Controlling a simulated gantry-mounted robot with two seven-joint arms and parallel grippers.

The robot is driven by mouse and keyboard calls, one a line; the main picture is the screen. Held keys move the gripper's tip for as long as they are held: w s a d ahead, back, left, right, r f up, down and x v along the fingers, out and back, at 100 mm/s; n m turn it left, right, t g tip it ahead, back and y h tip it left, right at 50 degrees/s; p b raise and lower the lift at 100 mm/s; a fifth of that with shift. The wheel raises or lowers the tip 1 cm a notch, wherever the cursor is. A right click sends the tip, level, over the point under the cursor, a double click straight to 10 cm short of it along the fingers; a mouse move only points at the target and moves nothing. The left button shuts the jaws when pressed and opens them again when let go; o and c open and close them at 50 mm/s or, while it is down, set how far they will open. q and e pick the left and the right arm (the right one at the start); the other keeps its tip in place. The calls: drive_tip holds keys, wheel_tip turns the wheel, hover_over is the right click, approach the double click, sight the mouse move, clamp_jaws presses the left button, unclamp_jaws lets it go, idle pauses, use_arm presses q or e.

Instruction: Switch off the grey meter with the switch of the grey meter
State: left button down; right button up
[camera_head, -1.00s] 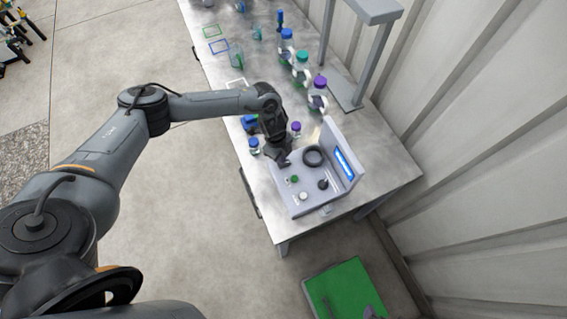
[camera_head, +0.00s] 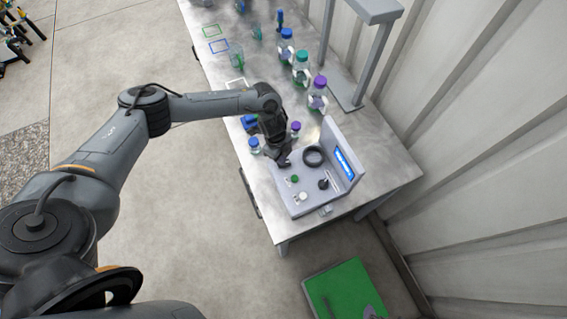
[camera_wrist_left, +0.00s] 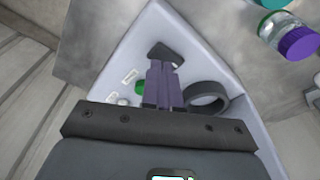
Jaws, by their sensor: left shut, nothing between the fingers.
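The grey meter (camera_head: 306,207) is a light tray-like unit at the near end of the bench, with a blue screen (camera_head: 344,163) on its raised back wall. On its deck are a black ring (camera_head: 314,156), a green button (camera_head: 294,179), a white button (camera_head: 303,196) and a black knob (camera_head: 323,184). In the left wrist view, a small white switch plate (camera_wrist_left: 130,76) lies beside the green button (camera_wrist_left: 139,87). My left gripper (camera_head: 283,161) is shut and empty over the meter's left corner. Its fingers (camera_wrist_left: 163,70) are between button and ring; contact is unclear.
Larger bottles (camera_head: 318,92) stand in a row behind, near a grey frame (camera_head: 345,95). A green panel (camera_head: 345,290) lies low beyond the bench. The bench right of the meter is clear.

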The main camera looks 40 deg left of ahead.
use_arm(q)
drive_tip(key=shift+f+b, duration=0.65)
drive_tip(key=shift+f, duration=0.4)
drive_tip(key=shift+r, duration=0.15)
idle(0.3)
drive_tip(key=shift+r+p, duration=0.75)
drive_tip(key=shift+p, duration=0.15)
wheel_tip(320, 180, up, 5)
drive_tip(key=p, duration=0.5)
drive_tip(key=shift+r, duration=0.15)
